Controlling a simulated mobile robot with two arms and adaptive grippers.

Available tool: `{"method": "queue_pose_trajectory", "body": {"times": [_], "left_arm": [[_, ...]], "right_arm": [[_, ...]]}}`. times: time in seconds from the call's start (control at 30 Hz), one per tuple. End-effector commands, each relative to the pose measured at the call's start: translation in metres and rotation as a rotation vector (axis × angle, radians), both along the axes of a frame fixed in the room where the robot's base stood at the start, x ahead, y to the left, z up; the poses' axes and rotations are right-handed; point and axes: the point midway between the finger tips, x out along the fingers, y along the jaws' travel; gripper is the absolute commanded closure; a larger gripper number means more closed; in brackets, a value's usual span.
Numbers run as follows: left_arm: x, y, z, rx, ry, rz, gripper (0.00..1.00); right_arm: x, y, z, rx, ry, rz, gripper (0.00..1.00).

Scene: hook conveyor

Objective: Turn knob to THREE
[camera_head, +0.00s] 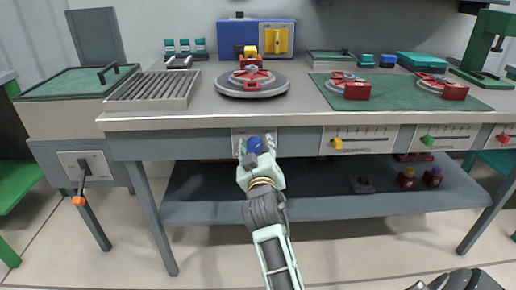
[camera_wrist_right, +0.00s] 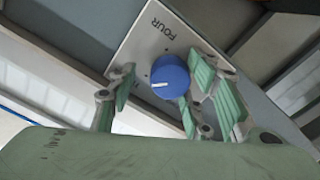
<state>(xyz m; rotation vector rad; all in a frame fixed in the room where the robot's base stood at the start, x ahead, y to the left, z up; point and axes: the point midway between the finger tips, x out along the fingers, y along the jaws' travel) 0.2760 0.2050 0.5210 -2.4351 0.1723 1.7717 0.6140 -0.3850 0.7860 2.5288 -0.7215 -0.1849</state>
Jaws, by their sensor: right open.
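The blue knob (camera_head: 255,145) sits on a light plate (camera_head: 240,134) on the bench's front edge. In the right wrist view the knob (camera_wrist_right: 170,76) has a white pointer mark toward the left of the picture. The plate (camera_wrist_right: 150,45) reads FOUR above the knob; other lettering is too small or hidden. My right gripper (camera_head: 257,152) is at the knob, and in the wrist view its green-padded fingers (camera_wrist_right: 160,90) stand open on either side of it. Contact cannot be told.
On the bench stand a round turntable (camera_head: 224,84) with a red part, a blue box (camera_head: 228,38) and a green mat (camera_head: 400,100). Slider panels (camera_head: 360,147) line the front edge to the right. A lever with an orange tip (camera_head: 78,200) is at left. A lower shelf (camera_head: 330,205) lies beneath.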

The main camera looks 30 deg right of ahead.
Motion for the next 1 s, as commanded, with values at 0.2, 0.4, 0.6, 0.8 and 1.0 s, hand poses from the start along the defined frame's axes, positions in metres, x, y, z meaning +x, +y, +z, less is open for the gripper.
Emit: {"method": "queue_pose_trajectory", "body": {"times": [0.2,0.4,0.6,0.8,1.0], "left_arm": [[0.0,0.0,-0.001,0.0,0.0,0.0,0.55],[0.0,0.0,-0.003,0.0,0.0,0.0,0.55],[0.0,0.0,-0.005,0.0,0.0,0.0,0.55],[0.0,0.0,-0.007,0.0,0.0,0.0,0.55],[0.0,0.0,-0.012,0.0,0.0,0.0,0.55]], "right_arm": [[0.0,0.001,-0.002,-0.036,0.027,0.002,0.55],[0.001,0.002,-0.001,-0.226,0.141,0.002,0.55],[0.002,0.003,0.001,-0.485,0.3,0.002,0.55],[0.003,0.005,0.001,-0.744,0.46,-0.001,0.55],[0.004,0.007,0.0,-1.014,0.624,-0.002,0.55]]}}
